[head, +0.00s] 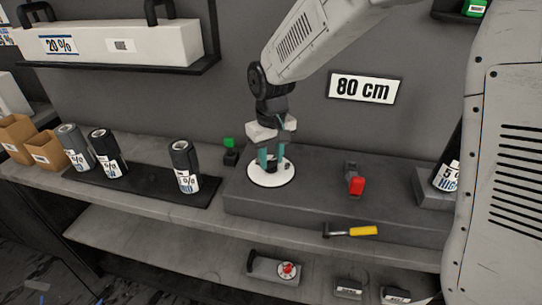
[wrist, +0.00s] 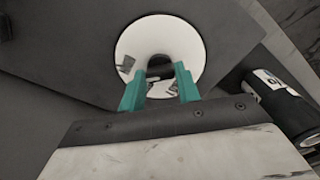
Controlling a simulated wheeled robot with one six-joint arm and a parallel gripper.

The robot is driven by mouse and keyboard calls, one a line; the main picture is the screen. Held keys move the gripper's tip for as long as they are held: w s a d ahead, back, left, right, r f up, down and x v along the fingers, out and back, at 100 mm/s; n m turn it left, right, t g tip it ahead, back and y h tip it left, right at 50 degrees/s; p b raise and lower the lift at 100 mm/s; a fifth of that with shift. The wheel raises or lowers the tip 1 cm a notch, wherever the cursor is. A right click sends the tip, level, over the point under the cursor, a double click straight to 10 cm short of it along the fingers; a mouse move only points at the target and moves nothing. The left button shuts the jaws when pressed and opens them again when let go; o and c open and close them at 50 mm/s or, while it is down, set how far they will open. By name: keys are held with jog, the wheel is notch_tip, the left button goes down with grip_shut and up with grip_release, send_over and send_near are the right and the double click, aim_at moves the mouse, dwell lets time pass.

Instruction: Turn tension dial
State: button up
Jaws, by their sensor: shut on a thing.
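The tension dial has a round white plate (head: 262,179) on top of the dark grey raised block (head: 320,205). The plate also shows in the wrist view (wrist: 190,38), with a dark knob (wrist: 159,66) at its middle and small dark marks around it. My gripper (head: 270,166) reaches down over the plate, with its teal fingers on either side of the knob. In the wrist view, my gripper (wrist: 161,88) is shut on the knob. The fingers hide part of the knob and the near part of the plate.
Several dark rolls (head: 184,165) stand left of the block. A green-topped switch (head: 230,151) is close to my gripper. A red-knobbed device (head: 286,269) lies on the lower shelf.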

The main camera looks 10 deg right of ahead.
aim_at(271, 161)
jog(key=shift+m, duration=1.2)
jog(key=o, duration=1)
jog(key=shift+r, duration=0.1)
notch_tip(271, 161, up, 8)
jog(key=shift+f, duration=0.15)
